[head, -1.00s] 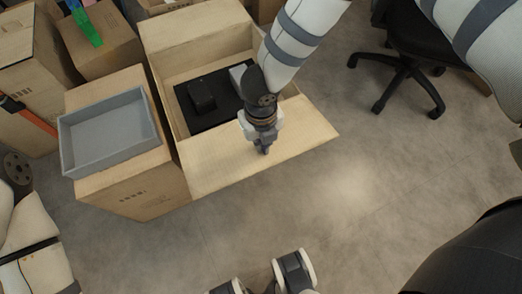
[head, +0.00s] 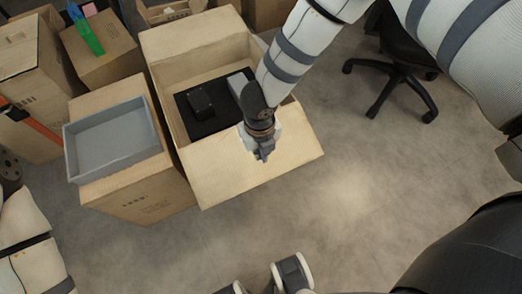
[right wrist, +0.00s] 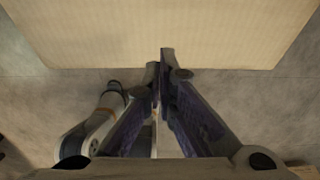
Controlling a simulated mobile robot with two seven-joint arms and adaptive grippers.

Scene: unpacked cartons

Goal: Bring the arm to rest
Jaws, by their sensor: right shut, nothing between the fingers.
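My right gripper (head: 262,156) is shut and empty. In the head view it hangs in front of the open front flap of a large carton. In the right wrist view its two fingers (right wrist: 161,62) meet at the tips, with the pale carton flap (right wrist: 165,30) beyond them. I cannot tell the exact gap between fingers and flap. Part of my left arm (head: 25,240) shows at the lower left of the head view, but its gripper is not in view.
The large open carton (head: 170,112) holds a black case (head: 215,108). A grey tray (head: 112,143) sits on a closed carton (head: 150,200) to its left. More cartons stand at the upper left. A black office chair (head: 395,70) is at the upper right. Floor between is clear.

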